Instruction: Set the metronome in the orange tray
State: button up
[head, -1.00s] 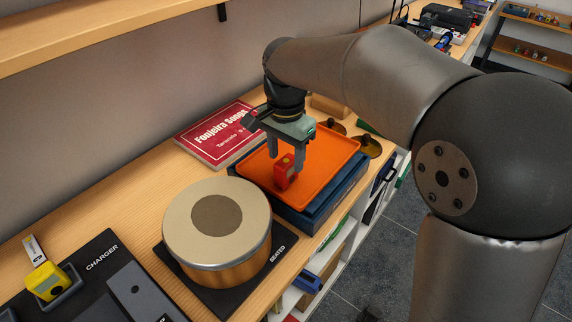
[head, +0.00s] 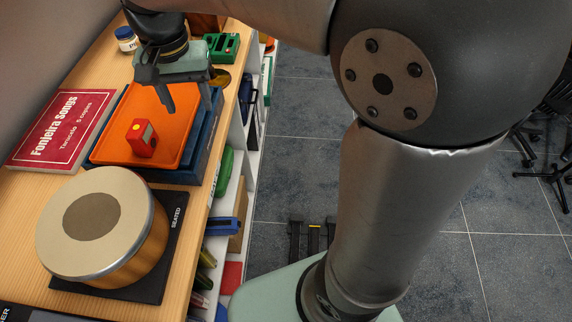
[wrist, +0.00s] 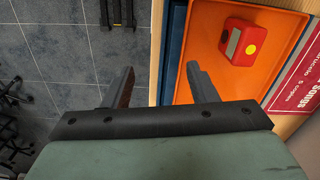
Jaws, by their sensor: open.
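The metronome, a small red box with a yellow round spot and a pale display (head: 141,138), rests in the orange tray (head: 172,147), near its front part. The wrist view also shows the metronome (wrist: 239,41) lying on the floor of the orange tray (wrist: 205,75). My gripper (head: 188,104) is open and empty, above the tray's back right side and apart from the metronome. In the wrist view, my gripper's fingers (wrist: 160,72) straddle the tray's edge with nothing between them.
The tray sits on a dark blue box (head: 200,160). A red songbook (head: 62,128) lies left of it, and a round drum (head: 100,225) on a black mat stands in front. A green device (head: 221,47) and a jar (head: 126,39) are behind. Open floor lies right of the shelf.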

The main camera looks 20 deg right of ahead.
jog(key=s+d+f+n, duration=0.3)
jog(key=s+d+f, duration=0.8)
jog(key=s+d, duration=0.4)
jog(key=shift+s+f+n, duration=0.15)
jog(key=shift+f+n, duration=0.05)
jog(key=shift+n, duration=0.1)
dwell(0.4)
